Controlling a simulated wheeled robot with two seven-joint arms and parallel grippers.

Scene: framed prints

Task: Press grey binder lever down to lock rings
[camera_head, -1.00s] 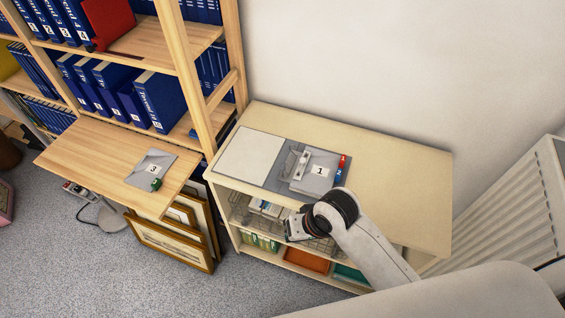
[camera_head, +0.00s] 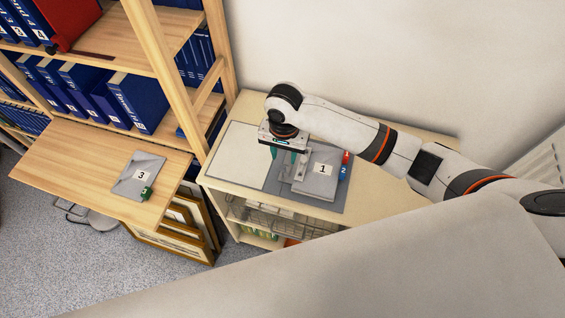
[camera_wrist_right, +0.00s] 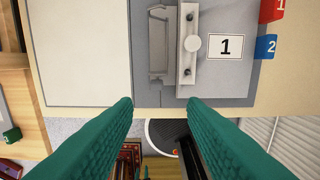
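The grey binder (camera_head: 333,200) lies open on the low cabinet, its white left side (camera_head: 237,150) flat. A grey sheet stack labelled 1 (camera_head: 313,180) with red and blue tabs lies on its right half. In the right wrist view the metal ring plate (camera_wrist_right: 188,70) with a round white knob and the grey lever piece (camera_wrist_right: 158,45) show side by side. My right gripper (camera_head: 287,158) is over the binder's middle, its green fingers apart and empty; in the wrist view they (camera_wrist_right: 161,104) point toward the mechanism. It hides the mechanism in the head view. My left gripper is out of view.
A wooden shelf board (camera_head: 80,170) at left holds a grey folder marked 3 (camera_head: 138,178). Bookshelves with blue binders (camera_head: 138,102) stand behind it. The cabinet top (camera_head: 385,195) right of the binder is partly clear, with my right arm above it. Framed prints (camera_head: 175,240) lean below.

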